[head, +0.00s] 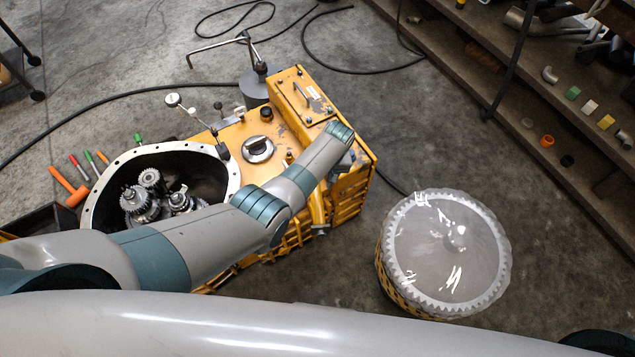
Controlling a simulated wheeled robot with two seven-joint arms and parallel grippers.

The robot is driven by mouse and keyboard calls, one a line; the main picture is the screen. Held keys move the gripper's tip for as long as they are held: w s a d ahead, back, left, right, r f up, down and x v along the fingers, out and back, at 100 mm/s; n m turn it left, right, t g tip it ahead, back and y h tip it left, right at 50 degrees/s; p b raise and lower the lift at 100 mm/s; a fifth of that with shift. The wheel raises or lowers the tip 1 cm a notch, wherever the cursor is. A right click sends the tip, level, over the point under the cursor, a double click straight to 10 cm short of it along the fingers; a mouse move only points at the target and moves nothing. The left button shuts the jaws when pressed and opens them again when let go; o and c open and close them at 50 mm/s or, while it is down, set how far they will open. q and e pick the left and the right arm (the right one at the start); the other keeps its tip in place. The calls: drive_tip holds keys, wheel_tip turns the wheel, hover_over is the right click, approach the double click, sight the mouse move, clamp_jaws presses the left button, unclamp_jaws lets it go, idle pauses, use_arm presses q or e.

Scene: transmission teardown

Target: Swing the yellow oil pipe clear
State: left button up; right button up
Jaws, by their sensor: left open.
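The yellow transmission housing (225,130) stands on the floor at the centre left. Part of what looks like the yellow oil pipe (318,208) shows against its near right side, below my left wrist; the rest is hidden by my arm. My left arm reaches across the housing from the left. My left gripper (344,164) is at the housing's right end, beside and above the pipe, and is open. Its fingers are mostly hidden behind the wrist, so I cannot tell whether they touch the pipe. My right gripper is not in view.
A round opening with gears (150,195) is at the housing's left. A dial gauge stand (253,85) rises at its back. A large toothed wheel (447,250) lies on a basket-like base at right. Shelves with parts (560,110) line the upper right. Cables cross the floor.

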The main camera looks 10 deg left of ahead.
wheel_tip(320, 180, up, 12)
drive_tip(key=p, duration=1.1)
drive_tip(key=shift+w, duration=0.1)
